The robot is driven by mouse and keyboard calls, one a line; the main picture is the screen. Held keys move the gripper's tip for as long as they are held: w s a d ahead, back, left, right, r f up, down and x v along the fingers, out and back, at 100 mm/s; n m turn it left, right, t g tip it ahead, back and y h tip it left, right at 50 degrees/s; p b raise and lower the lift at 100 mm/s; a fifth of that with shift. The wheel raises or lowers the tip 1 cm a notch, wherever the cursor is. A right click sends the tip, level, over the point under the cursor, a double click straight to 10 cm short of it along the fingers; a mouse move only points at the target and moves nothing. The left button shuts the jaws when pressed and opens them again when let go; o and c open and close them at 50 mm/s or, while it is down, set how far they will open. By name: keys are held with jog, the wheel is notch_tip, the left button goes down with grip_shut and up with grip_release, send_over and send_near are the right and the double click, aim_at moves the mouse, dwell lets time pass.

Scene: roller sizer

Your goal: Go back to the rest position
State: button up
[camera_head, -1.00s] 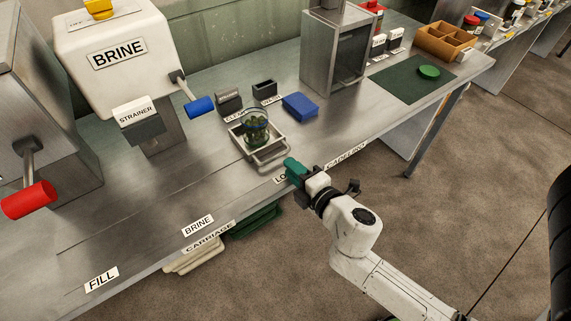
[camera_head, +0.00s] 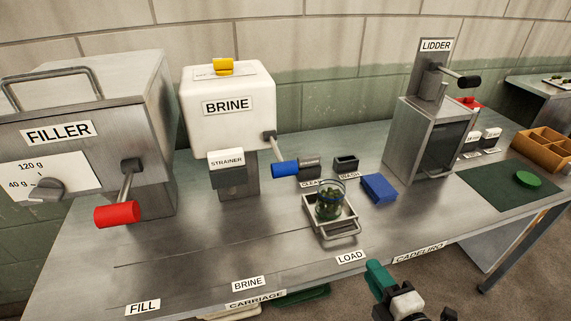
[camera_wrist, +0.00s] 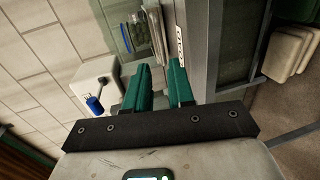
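My gripper (camera_head: 380,277) is at the front edge of the metal bench, just right of the LOAD label. Its green fingers also show in the wrist view (camera_wrist: 160,82), spread apart with nothing between them. The glass jar (camera_head: 328,202) with green contents stands upright in the carriage tray (camera_head: 340,234) behind the LOAD label. My gripper is apart from the jar and the tray. In the wrist view the jar (camera_wrist: 132,35) shows beyond the fingers.
The filler (camera_head: 85,130) with its red handle and the brine tank (camera_head: 228,115) with its blue handle stand on the left. The lidder (camera_head: 425,140) stands right of the jar. A blue sponge-like block (camera_head: 379,188) lies between. The floor at lower right is clear.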

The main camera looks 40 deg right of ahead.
jog(key=s+d+f+m+g+h, duration=0.2)
jog(key=s+d+f+m+g, duration=0.15)
jog(key=f+m+g, duration=0.5)
jog(key=s+a+f+m+g+y, duration=0.2)
jog(key=a+m+y, duration=0.1)
jog(key=a, duration=0.2)
jog(key=s+a+f+m+g+y, duration=0.2)
jog(key=s+a+m+g+y, duration=0.1)
jog(key=a, duration=0.3)
jog(key=shift+s+f+y, duration=0.25)
jog(key=shift+f+y, duration=0.05)
jog(key=shift+y, duration=0.3)
jog(key=shift+a, duration=0.1)
dwell(0.8)
